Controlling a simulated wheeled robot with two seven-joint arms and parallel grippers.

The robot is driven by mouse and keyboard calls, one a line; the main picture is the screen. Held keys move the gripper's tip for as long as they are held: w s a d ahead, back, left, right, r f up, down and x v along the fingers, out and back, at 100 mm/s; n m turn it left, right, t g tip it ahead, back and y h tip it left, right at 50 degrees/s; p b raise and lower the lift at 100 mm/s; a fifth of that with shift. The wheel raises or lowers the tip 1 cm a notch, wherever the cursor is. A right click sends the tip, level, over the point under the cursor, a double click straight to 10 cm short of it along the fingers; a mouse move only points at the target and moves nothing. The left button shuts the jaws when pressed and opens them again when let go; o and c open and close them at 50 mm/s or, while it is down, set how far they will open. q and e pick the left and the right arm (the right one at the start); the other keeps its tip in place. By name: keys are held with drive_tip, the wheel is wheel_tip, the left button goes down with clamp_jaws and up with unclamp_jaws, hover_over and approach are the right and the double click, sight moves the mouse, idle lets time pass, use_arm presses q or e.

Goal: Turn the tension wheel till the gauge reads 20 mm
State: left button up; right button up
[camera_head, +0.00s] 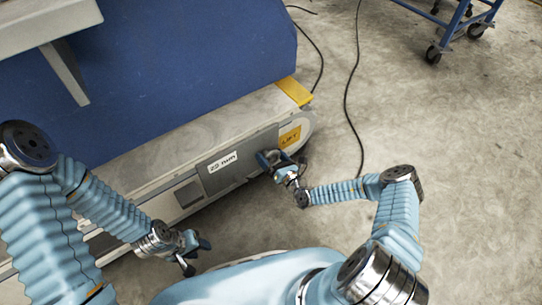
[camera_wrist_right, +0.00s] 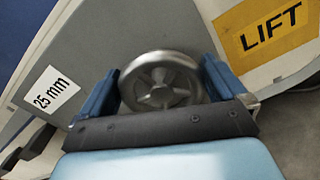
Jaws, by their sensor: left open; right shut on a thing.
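The tension wheel (camera_wrist_right: 160,84) is a grey metal wheel with spokes on the side of the grey machine, in the right wrist view. My right gripper (camera_wrist_right: 162,92) has its two blue fingers on either side of the wheel rim and is shut on it. In the head view my right gripper (camera_head: 277,162) hides the wheel. The gauge label (camera_wrist_right: 52,90) reads 25 mm in the right wrist view; it also shows in the head view (camera_head: 222,162), where its digits are blurred. My left gripper (camera_head: 193,252) is open and empty, low in front of the machine.
A yellow LIFT label (camera_head: 290,138) is right of the wheel. A tall blue panel (camera_head: 190,75) rises behind the machine's ledge (camera_head: 200,132). Black cables (camera_head: 350,90) lie on the bare concrete floor (camera_head: 460,140). A blue wheeled cart (camera_head: 455,28) stands at the top right.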

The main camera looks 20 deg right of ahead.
drive_tip(key=m, duration=0.3)
drive_tip(key=shift+d+f, duration=0.1)
drive_tip(key=shift+f, duration=0.05)
drive_tip(key=m, duration=0.3)
drive_tip(key=shift+d+f+m, duration=0.1)
drive_tip(key=shift+f+m, duration=0.05)
drive_tip(key=shift+m, duration=0.15)
drive_tip(key=m, duration=0.2)
drive_tip(key=m+b, duration=0.1)
drive_tip(key=m, duration=0.3)
drive_tip(key=shift+f, duration=0.25)
drive_tip(key=o, duration=0.6)
drive_tip(key=p+v, duration=0.1)
drive_tip(key=v, duration=1.3)
drive_tip(key=shift+w+r, duration=0.15)
